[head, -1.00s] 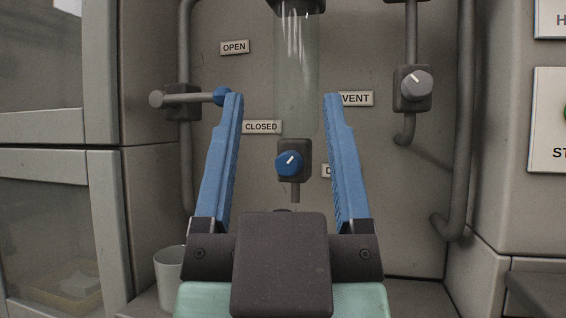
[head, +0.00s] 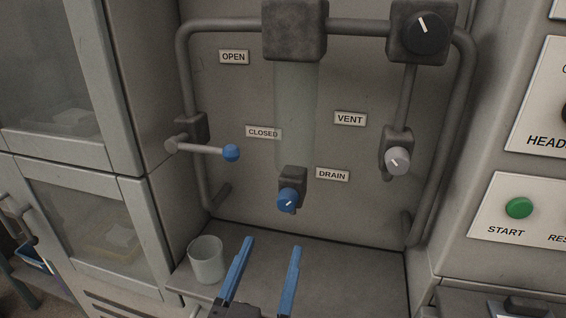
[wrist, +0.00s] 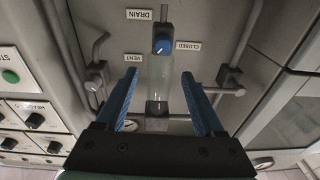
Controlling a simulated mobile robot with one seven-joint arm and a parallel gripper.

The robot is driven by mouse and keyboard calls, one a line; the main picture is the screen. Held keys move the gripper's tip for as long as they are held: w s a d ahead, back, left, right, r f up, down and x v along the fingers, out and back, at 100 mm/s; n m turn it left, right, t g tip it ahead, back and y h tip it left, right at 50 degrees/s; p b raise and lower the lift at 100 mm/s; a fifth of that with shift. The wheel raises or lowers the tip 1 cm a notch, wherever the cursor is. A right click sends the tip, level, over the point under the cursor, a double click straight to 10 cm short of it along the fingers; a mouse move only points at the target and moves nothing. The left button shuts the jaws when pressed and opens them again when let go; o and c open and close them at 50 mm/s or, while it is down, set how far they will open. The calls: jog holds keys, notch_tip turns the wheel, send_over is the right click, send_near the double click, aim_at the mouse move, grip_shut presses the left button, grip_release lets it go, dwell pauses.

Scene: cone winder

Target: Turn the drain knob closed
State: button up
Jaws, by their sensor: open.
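The drain knob (head: 288,200) is blue with a white pointer line and sits on a dark block below the clear tube, left of the DRAIN label (head: 332,175). Its pointer slants up to the right. My gripper (head: 271,243) is open and empty, with two blue fingers, low in the head view below the knob. In the wrist view the knob (wrist: 161,46) shows beyond and between the open fingers (wrist: 158,72), apart from them.
A blue-tipped lever (head: 231,153) sticks out at the left, and a grey vent knob (head: 397,160) is at the right. A pale cup (head: 207,260) stands on the ledge left of my gripper. Pipes frame the panel. A green START button (head: 519,208) is far right.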

aim_at(285, 207)
jog(key=shift+g, duration=0.6)
jog(key=p+x, duration=0.2)
jog(key=x, duration=0.1)
jog(key=p+x, duration=0.2)
jog(key=x, duration=0.2)
jog(key=p+x, duration=0.2)
jog(key=x, duration=0.1)
jog(key=shift+w+a+f+p, duration=0.15)
jog(key=shift+w+a+p, duration=0.1)
jog(key=shift+a+p, duration=0.15)
grip_shut()
